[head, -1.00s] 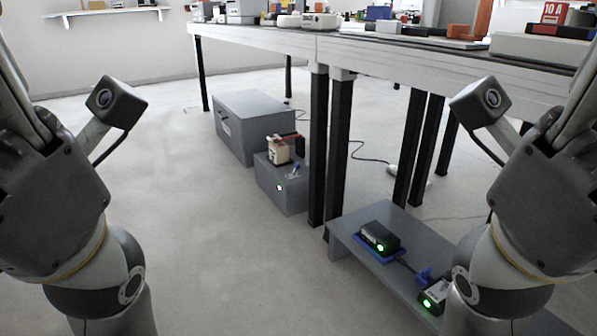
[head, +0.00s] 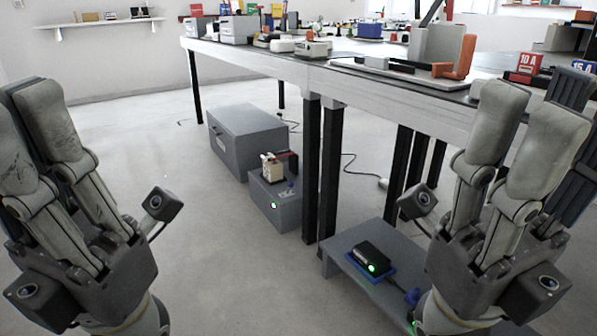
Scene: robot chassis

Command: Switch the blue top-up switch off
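Two small blue parts could be the top-up switch; I cannot tell which. The other blue part (head: 412,297) is on the low grey bench (head: 365,243), partly hidden by my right gripper. Neither switch position is readable. My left gripper (head: 30,95) is raised at the left edge with straight, open fingers, partly cut off. My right gripper (head: 525,108) is raised on the right, open, its fingers apart. Both are empty and away from the blue parts.
A long table (head: 300,72) crowded with devices crosses the back on black legs. A black box with a green light (head: 374,260) sits in a blue tray on the bench. A large grey case (head: 247,140) stands on the floor. The middle floor is clear.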

